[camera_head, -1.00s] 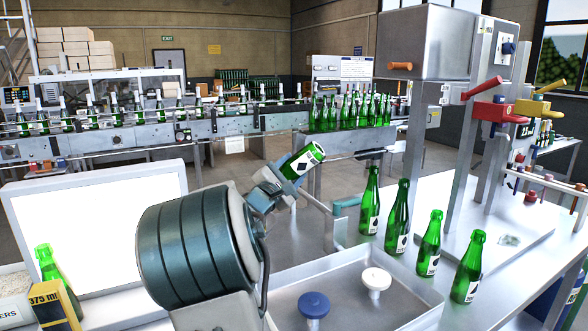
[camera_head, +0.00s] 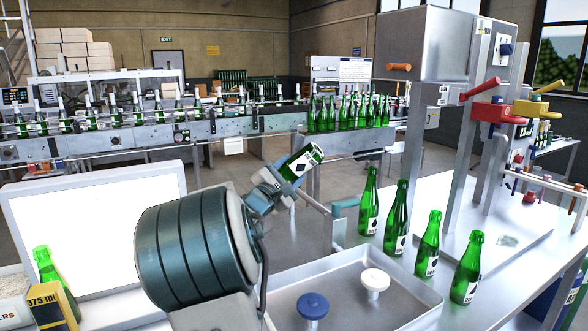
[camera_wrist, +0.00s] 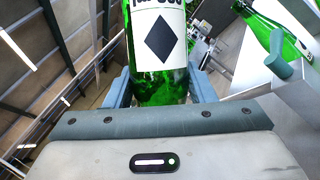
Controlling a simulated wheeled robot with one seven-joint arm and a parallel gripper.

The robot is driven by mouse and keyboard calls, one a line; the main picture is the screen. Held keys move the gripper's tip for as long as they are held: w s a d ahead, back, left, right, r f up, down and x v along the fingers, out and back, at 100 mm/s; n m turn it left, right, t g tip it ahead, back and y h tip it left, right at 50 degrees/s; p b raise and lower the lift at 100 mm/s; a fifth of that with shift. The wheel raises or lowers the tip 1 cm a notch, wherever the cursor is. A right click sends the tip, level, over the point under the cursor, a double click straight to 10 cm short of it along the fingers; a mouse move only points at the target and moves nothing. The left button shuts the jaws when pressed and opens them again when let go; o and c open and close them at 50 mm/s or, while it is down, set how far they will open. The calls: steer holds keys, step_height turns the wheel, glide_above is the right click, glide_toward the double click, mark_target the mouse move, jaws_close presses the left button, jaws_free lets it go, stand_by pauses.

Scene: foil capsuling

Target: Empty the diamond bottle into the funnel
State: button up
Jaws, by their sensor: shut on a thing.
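My gripper (camera_head: 272,188) is shut on a green bottle (camera_head: 302,161), held in the air left of the standing bottles. The bottle slants, with its broad end at the upper right. Its neck is hidden behind my gripper. In the wrist view the held bottle (camera_wrist: 158,45) shows a white label with a black diamond between the jaws. A white round-topped piece with a stem (camera_head: 374,280) and a blue one (camera_head: 312,305) stand in a metal tray (camera_head: 420,298). I cannot tell whether either is the funnel.
Several green bottles (camera_head: 428,244) stand in a row on the bench right of the tray. A teal-capped handle (camera_head: 345,204) rises behind the tray. A bottle (camera_head: 50,270) and a yellow 375 ml box (camera_head: 50,305) stand at lower left. A conveyor (camera_head: 220,125) crosses behind.

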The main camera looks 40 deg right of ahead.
steer(key=shift+r+p, duration=2.05)
steer(key=shift+r, duration=2)
steer(key=shift+d+f+b, duration=0.15)
steer(key=shift+f+b, duration=0.1)
steer(key=shift+b, duration=0.35)
steer(key=shift+r, duration=0.2)
